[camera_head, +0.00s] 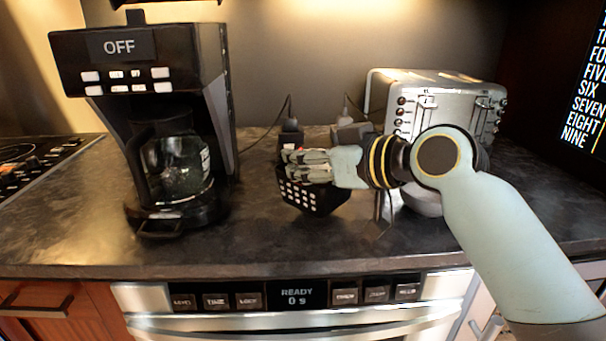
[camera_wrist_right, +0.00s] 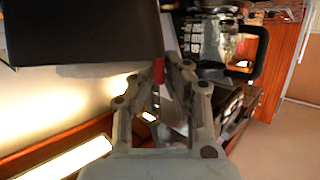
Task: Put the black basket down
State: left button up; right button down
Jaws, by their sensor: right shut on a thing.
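The black basket (camera_head: 312,199) has rows of pale square holes in its side. It is in the middle of the head view, over the dark countertop (camera_head: 255,245), right of the coffee maker. My right gripper (camera_head: 305,165) is shut on it at its upper edge, and its fingers hide part of the top. I cannot tell whether its underside touches the counter. In the right wrist view, the gripper's fingers (camera_wrist_right: 160,95) are close together with a small red part between them. My left gripper is not in view.
A coffee maker (camera_head: 140,60) with a glass carafe (camera_head: 180,168) stands at left. A metal toaster (camera_head: 440,95) stands behind my right arm. A pale bowl (camera_head: 422,203) is partly hidden by that arm. Counter in front of the basket is clear up to the edge above the microwave drawer (camera_head: 297,296).

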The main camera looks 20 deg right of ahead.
jog(key=shift+f, duration=1.15)
jog(key=c, duration=1.9)
grip_release()
jog(key=shift+f, duration=0.2)
jog(key=o, duration=0.5)
jog(key=shift+r, duration=0.1)
jog(key=shift+r, duration=0.2)
jog(key=v, duration=1.2)
jog(key=shift+f, duration=0.15)
